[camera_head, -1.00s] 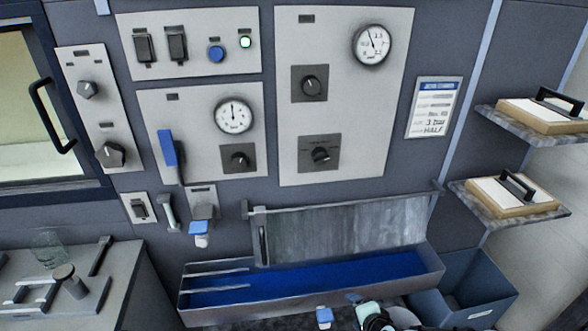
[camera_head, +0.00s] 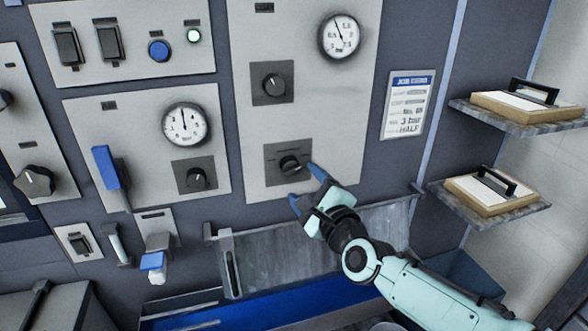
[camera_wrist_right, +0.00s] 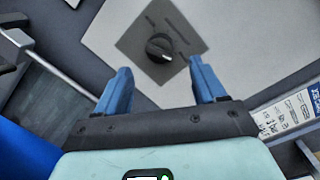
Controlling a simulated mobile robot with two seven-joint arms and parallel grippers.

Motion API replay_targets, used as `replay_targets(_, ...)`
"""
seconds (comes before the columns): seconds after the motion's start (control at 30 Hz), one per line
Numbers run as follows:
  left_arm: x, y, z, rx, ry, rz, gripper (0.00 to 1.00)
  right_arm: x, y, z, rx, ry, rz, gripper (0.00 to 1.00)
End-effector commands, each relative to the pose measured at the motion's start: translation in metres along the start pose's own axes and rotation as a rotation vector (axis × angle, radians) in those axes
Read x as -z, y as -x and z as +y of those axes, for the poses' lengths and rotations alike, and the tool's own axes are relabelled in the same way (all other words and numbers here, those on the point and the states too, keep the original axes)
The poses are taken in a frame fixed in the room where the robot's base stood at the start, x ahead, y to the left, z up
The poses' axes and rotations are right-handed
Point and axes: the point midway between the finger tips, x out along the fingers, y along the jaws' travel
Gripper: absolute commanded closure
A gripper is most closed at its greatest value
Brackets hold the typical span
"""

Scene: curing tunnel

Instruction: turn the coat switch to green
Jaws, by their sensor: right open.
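A black rotary knob (camera_head: 290,165) sits on a dark square plate low on the tall light panel (camera_head: 325,115). Its labels are too small to read, so I cannot confirm it as the coat switch or see a green mark. The knob shows in the right wrist view (camera_wrist_right: 160,46) too, with a pale pointer line and faint markings on its plate. My right gripper (camera_head: 306,187) is just below and right of the knob. Its blue fingers (camera_wrist_right: 160,78) are open and empty, pointing towards the knob, apart from it. My left gripper is out of view.
Another knob (camera_head: 273,85) and a gauge (camera_head: 340,37) are above on the same panel. A blue-handled lever (camera_head: 106,167) is on the left panel. A blue-lined trough (camera_head: 290,309) is below. Shelves with handled boards (camera_head: 490,190) are on the right.

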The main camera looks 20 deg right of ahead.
Motion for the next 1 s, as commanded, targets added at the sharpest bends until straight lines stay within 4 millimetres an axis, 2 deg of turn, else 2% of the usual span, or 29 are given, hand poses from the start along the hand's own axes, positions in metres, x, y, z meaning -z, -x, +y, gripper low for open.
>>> replay_targets(0.1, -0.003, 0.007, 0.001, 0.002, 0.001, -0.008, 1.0, -0.001, -0.025, -0.001, -0.002, -0.001, 0.001, 0.3)
replay_targets(0.3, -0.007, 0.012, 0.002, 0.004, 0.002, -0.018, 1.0, 0.0, -0.053, -0.001, 0.0, 0.001, 0.0, 0.3)
replay_targets(0.5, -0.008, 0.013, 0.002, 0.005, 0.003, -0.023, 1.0, 0.0, -0.063, 0.0, 0.0, 0.001, 0.001, 0.3)
replay_targets(0.73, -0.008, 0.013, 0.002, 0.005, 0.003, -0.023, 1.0, 0.001, -0.063, 0.0, 0.0, 0.001, 0.001, 0.3)
replay_targets(0.77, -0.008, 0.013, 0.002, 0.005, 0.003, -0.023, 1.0, 0.001, -0.063, 0.0, 0.0, 0.001, 0.001, 0.33)
replay_targets(0.9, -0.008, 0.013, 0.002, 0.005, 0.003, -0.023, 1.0, 0.001, -0.063, 0.0, 0.0, 0.001, 0.001, 0.79)
replay_targets(0.93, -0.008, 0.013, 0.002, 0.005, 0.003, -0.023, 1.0, 0.001, -0.063, 0.0, 0.0, 0.001, 0.001, 0.85)
replay_targets(1.0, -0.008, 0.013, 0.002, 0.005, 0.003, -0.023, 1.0, 0.001, -0.063, 0.0, 0.0, 0.001, 0.001, 0.85)
